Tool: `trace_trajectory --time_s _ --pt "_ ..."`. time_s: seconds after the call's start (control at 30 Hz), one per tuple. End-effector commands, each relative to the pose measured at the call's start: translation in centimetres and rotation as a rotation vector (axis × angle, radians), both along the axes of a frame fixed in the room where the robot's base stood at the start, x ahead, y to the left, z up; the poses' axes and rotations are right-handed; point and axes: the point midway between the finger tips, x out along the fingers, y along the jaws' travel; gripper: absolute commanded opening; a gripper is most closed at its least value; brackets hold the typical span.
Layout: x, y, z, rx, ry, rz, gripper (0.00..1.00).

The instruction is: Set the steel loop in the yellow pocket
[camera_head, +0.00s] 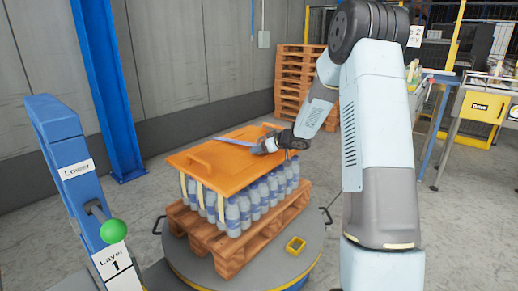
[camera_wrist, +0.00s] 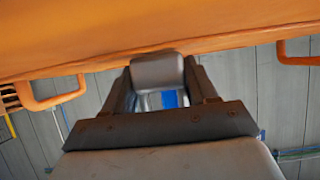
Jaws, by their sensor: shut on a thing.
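The yellow pocket (camera_head: 296,245) is a small open-topped box on the front right of the round grey turntable. My gripper (camera_head: 264,146) is low over the right part of the orange board, well above and behind the pocket. In the wrist view its fingers (camera_wrist: 158,78) are shut with a grey piece at their tips. I take the held thing to be the steel loop, but its loop shape cannot be made out. Blue and white patches show between the fingers. Whether the gripper touches the board cannot be told.
The orange board (camera_head: 215,165), with handles, covers several bottles (camera_head: 235,213) on a wooden pallet (camera_head: 228,250) on the turntable (camera_head: 190,265). A blue post (camera_head: 65,150) with a green-knobbed lever (camera_head: 113,231) stands front left. Stacked pallets (camera_head: 293,75) stand behind.

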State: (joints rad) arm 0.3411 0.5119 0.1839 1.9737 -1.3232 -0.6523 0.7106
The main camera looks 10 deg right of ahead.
Motion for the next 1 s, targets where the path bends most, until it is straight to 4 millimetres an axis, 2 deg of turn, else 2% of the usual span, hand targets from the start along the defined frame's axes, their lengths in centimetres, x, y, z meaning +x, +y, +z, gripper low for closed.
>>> trace_trajectory --time_s 0.43,0.47,0.5,0.7,1.0 --pt "0.00 0.03 -0.47 0.001 0.000 0.000 0.22" --pt "0.00 0.03 -0.47 0.001 0.000 0.000 0.59" --pt "0.00 0.02 -0.45 0.001 0.000 0.000 0.63" --pt "-0.01 0.06 -0.45 0.001 -0.001 0.000 0.82" --pt "-0.03 0.10 -0.41 0.000 -0.001 0.001 0.83"
